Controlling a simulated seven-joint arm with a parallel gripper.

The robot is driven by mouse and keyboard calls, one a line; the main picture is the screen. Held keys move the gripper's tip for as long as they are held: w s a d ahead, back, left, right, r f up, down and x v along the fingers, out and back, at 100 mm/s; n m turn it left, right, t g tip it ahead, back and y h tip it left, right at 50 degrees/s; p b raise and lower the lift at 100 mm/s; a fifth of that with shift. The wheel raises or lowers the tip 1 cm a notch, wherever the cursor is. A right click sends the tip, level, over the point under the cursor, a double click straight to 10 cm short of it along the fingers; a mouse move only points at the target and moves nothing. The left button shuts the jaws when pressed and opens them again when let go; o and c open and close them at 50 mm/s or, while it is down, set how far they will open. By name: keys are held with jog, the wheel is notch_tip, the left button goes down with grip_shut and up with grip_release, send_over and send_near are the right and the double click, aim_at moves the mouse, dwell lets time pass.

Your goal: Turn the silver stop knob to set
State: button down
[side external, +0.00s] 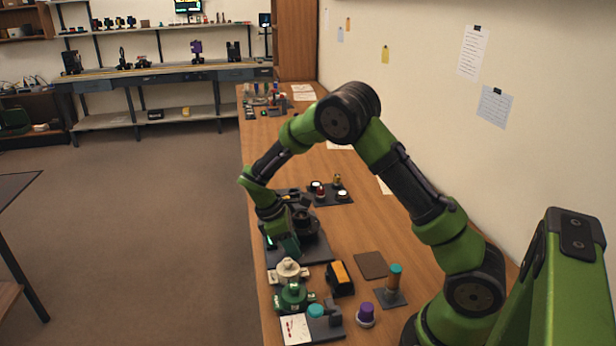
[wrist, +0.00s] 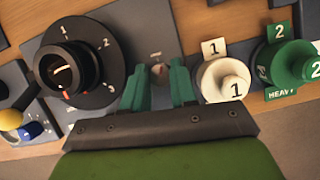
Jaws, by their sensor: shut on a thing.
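The silver stop knob (wrist: 160,73) is small and round, with a reddish mark on its face. It sits on a grey plate (wrist: 150,32) in the wrist view, with a small label above it that is too blurred to read. My gripper (wrist: 162,80) has its two teal fingers on either side of the knob and is shut on it. In the side external view my gripper (side external: 290,250) points down at the dark plate, and I cannot make out the knob there.
A black ring dial (wrist: 80,62) with numbers stands close to the left of my fingers. A cream knob marked 1 (wrist: 222,80) is close on the right, with a green one marked 2 (wrist: 285,62) beyond.

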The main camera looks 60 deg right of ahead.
jog(key=m+y, duration=0.1)
jog(key=m, duration=0.2)
jog(key=m+y, duration=0.1)
jog(key=m, duration=0.2)
jog(key=shift+w+d+g, duration=0.1)
jog(key=shift+g, duration=0.3)
jog(key=shift+r+m, duration=0.1)
jog(key=shift+m, duration=0.2)
jog(key=c, duration=1.2)
grip_release()
jog(key=shift+o, duration=0.2)
